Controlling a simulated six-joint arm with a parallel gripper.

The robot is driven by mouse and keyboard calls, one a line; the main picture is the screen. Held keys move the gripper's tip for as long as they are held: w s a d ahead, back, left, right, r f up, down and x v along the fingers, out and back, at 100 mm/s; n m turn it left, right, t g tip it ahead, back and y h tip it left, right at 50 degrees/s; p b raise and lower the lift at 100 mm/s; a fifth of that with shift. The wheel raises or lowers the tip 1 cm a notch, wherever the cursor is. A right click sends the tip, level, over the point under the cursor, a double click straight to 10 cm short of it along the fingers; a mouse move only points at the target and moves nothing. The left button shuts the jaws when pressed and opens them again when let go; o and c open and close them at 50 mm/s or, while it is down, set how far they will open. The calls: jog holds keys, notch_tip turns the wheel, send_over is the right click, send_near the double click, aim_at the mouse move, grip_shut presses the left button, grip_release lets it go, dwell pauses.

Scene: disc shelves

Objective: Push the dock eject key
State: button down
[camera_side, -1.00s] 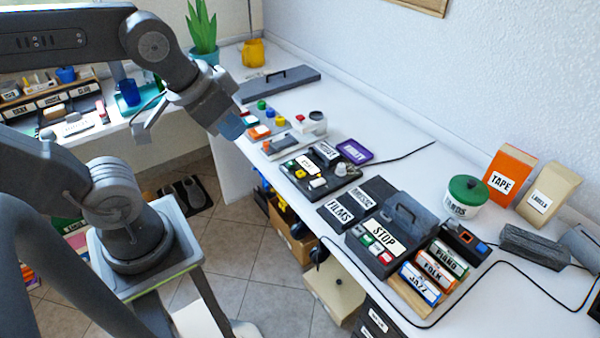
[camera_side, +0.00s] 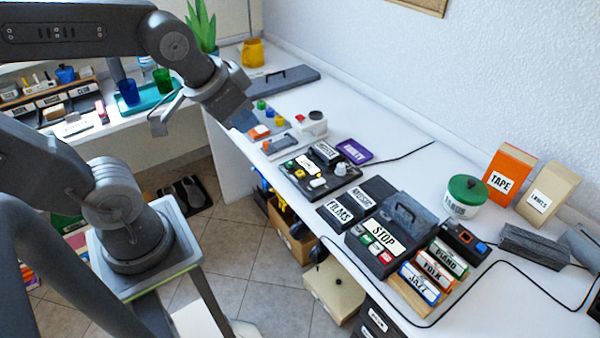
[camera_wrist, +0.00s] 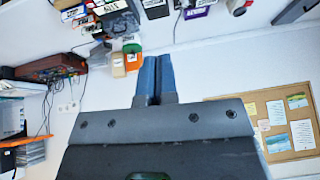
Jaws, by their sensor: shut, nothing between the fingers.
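My gripper (camera_side: 243,120) is shut and empty, held in the air beyond the left end of the long white desk's row of devices. Its two blue fingers lie together in the wrist view (camera_wrist: 153,77). A dark panel (camera_side: 345,178) with a yellow key, white labels and a grey knob stands mid-desk, to the right of my gripper and apart from it. A dark unit (camera_side: 381,268) labelled STOP, with green, white and red keys, stands further right. I cannot read an eject label on any key, so I cannot tell which one is the dock's.
Small coloured buttons and a white box (camera_side: 311,124) are near my gripper. Past the STOP unit stand labelled cases (camera_side: 437,268), a green-lidded tub (camera_side: 465,194) and an orange TAPE box (camera_side: 508,176). A black cable crosses the desk's right part.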

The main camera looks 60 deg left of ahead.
jog(key=w+a+f+m+y, duration=0.1)
jog(key=w+a+f, duration=0.25)
jog(key=w, duration=0.45)
jog(key=m+t, duration=0.3)
jog(key=m, duration=0.3)
send_over(301, 174)
notch_tip(301, 174, down, 18)
jog(key=shift+a+f+m+h, duration=0.1)
jog(key=shift+f+m+h, duration=0.2)
jog(key=shift+f, duration=0.25)
jog(key=shift+f, duration=4.4)
jog(key=shift+f, duration=0.1)
jog(key=shift+f, duration=0.3)
